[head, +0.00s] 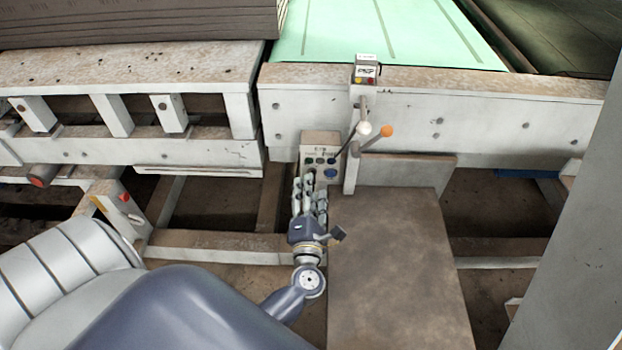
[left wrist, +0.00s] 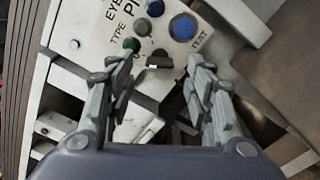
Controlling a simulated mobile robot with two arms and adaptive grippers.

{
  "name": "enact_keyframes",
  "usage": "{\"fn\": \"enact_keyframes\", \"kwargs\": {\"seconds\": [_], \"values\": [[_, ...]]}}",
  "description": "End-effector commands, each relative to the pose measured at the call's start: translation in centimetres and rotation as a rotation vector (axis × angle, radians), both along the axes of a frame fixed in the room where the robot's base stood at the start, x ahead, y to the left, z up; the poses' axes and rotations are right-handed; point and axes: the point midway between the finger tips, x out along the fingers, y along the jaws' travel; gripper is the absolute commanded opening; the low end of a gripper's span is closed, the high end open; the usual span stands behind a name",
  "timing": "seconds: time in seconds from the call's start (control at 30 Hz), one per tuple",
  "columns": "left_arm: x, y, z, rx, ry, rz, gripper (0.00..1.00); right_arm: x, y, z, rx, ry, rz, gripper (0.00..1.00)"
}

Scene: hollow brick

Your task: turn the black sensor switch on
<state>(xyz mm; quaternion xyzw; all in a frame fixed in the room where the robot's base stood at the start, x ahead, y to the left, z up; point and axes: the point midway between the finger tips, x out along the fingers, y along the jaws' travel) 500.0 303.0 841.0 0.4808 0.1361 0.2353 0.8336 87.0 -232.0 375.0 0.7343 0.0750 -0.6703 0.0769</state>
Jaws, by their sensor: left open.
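The control box (head: 320,143) is a small pale panel on the front of the white machine frame, and the left wrist view shows its face (left wrist: 108,22) close up. The black switch (left wrist: 158,61) sits low on that face, below a grey button and left of the large blue TEST button (left wrist: 183,26). A green button (left wrist: 131,44) is to its left. My left gripper (head: 309,182) is open and empty, just below the box. In the left wrist view its fingers (left wrist: 160,82) stand either side of the switch, apart from it. In the head view the fingers hide the switch.
Levers with a white knob (head: 364,128) and an orange knob (head: 386,131) stick out just right of the box. A small box with buttons (head: 366,70) stands above. A brown platform (head: 395,260) lies at the lower right, and a grey post (head: 570,230) stands at the far right.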

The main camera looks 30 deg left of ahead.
Motion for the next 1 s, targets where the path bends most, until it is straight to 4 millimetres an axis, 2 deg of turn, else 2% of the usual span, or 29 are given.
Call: {"fn": "enact_keyframes", "kwargs": {"seconds": [0.03,0.2,0.6,0.8,1.0], "values": [[0.8,0.5,0.2,0.002,-0.001,0.0,0.48,0.0,0.0,0.3,0.0,0.0,0.0,0.4],[2.5,1.5,0.1,0.001,0.0,-0.001,0.48,0.1,0.0,0.5,-0.001,-0.001,0.0,0.4],[3.2,2.0,0.0,0.001,0.001,0.0,0.48,0.1,-0.4,0.6,-0.005,-0.001,0.001,0.4],[3.1,1.9,0.0,0.001,0.0,-0.001,0.04,0.1,-0.5,0.6,-0.006,-0.001,0.0,0.4],[3.1,1.9,0.0,0.002,0.002,-0.001,0.04,0.1,-0.5,0.6,-0.006,-0.001,-0.001,0.4]]}}
